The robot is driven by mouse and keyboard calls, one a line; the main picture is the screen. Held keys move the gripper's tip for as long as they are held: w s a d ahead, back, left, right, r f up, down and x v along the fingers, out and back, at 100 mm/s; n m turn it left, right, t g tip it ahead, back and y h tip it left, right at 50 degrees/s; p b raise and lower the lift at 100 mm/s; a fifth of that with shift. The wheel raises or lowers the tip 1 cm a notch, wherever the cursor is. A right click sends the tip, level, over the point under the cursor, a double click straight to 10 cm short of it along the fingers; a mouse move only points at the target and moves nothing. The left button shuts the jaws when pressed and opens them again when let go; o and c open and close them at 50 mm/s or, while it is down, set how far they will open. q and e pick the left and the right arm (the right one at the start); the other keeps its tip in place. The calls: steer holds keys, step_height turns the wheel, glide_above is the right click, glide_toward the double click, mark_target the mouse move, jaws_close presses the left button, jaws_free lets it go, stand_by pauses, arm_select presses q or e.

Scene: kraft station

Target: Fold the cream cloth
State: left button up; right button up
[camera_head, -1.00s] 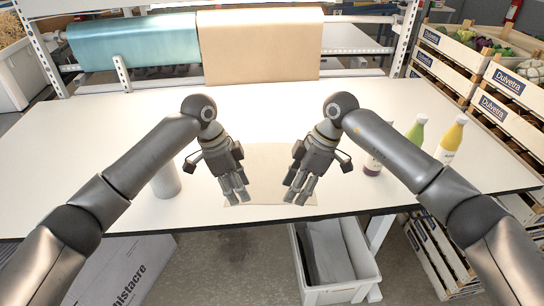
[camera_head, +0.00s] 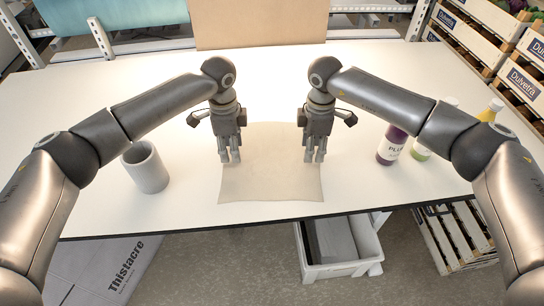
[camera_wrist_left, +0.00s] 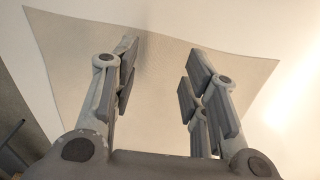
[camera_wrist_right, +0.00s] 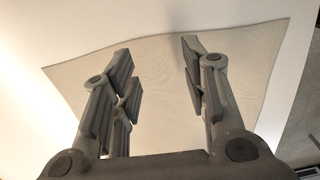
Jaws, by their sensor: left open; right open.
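The cream cloth (camera_head: 270,180) lies spread out and unfolded on the white table, close to its front edge. Its edges look slightly wavy. My left gripper (camera_head: 231,158) points down over the cloth's left side, with its fingers apart and nothing between them. My right gripper (camera_head: 315,157) points down over the cloth's right side, also open and empty. The cloth shows under the open fingers in the left wrist view (camera_wrist_left: 158,85) and in the right wrist view (camera_wrist_right: 160,75). I cannot tell whether any fingertip touches the cloth.
A grey cylindrical cup (camera_head: 147,170) stands left of the cloth. A dark purple bottle (camera_head: 391,148) stands to its right, with other bottles partly hidden behind my right arm. Paper rolls (camera_head: 262,25) hang at the back. The white tabletop (camera_head: 275,85) behind the cloth is clear.

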arm_select(q)
steer(key=shift+w+f, duration=0.2)
steer(key=shift+f, duration=0.3)
steer(key=shift+w+f, duration=0.15)
steer(key=shift+f, duration=0.3)
arm_select(e)
steer(key=shift+w+f, duration=0.15)
steer(key=shift+f, duration=0.35)
steer(key=shift+w+f, duration=0.15)
steer(key=shift+f, duration=0.35)
arm_select(q)
steer(key=shift+f, duration=0.1)
arm_select(e)
steer(key=shift+f, duration=0.1)
arm_select(q)
steer(key=shift+s, duration=0.3)
arm_select(e)
steer(key=shift+s, duration=0.25)
